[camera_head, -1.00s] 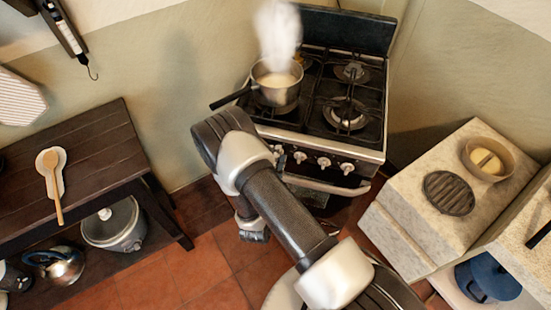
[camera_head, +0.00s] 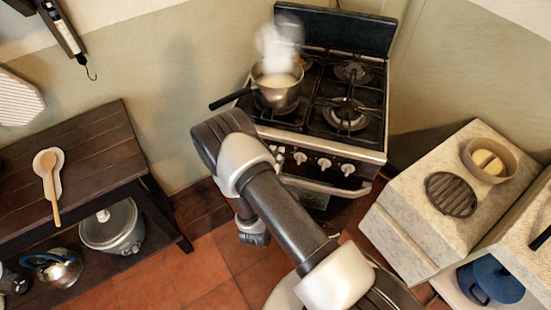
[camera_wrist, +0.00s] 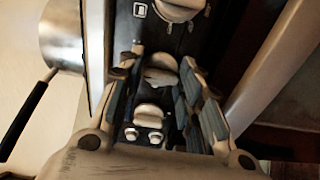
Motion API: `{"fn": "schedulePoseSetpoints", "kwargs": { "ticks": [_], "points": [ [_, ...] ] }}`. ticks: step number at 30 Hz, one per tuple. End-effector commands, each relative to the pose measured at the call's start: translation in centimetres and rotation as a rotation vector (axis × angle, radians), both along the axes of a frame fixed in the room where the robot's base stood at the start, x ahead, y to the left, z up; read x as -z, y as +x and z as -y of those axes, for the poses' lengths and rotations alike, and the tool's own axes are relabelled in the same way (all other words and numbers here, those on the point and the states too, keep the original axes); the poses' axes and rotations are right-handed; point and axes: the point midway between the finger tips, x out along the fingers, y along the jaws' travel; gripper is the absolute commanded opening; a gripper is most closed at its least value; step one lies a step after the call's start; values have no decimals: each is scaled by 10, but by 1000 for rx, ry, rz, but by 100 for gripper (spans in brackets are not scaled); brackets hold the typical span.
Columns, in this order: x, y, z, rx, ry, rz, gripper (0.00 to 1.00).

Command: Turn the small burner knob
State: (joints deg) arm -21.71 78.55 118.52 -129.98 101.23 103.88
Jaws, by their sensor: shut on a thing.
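In the wrist view, my gripper (camera_wrist: 160,72) is at the stove's dark control panel, its two fingers on either side of a pale burner knob (camera_wrist: 160,77). The gripper is shut on that knob. One pale knob (camera_wrist: 180,8) is beyond it at the top, and another (camera_wrist: 150,112) shows nearer the palm. In the head view, the stove (camera_head: 375,125) stands at the back with several pale knobs along its front. The knob in the grip and the fingers are hidden there behind my arm.
The oven handle (camera_head: 325,187) runs below the knobs. A dark wooden table (camera_head: 95,140) is at left, a stone counter (camera_head: 410,215) at right. Tiled floor lies between.

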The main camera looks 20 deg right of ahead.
Motion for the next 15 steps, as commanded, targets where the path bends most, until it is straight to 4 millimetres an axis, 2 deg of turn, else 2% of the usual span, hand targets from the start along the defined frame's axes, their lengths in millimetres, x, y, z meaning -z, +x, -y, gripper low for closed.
{"fn": "schedulePoseSetpoints", "kwargs": {
  "ticks": [4,5,13,15],
  "points": [
    [0,0,0,0,1,2,9],
    [0,0,0,0,1,2,34],
    [0,0,0,0,0,0,52],
    [0,0,0,0,0,0,53]
  ]
}}
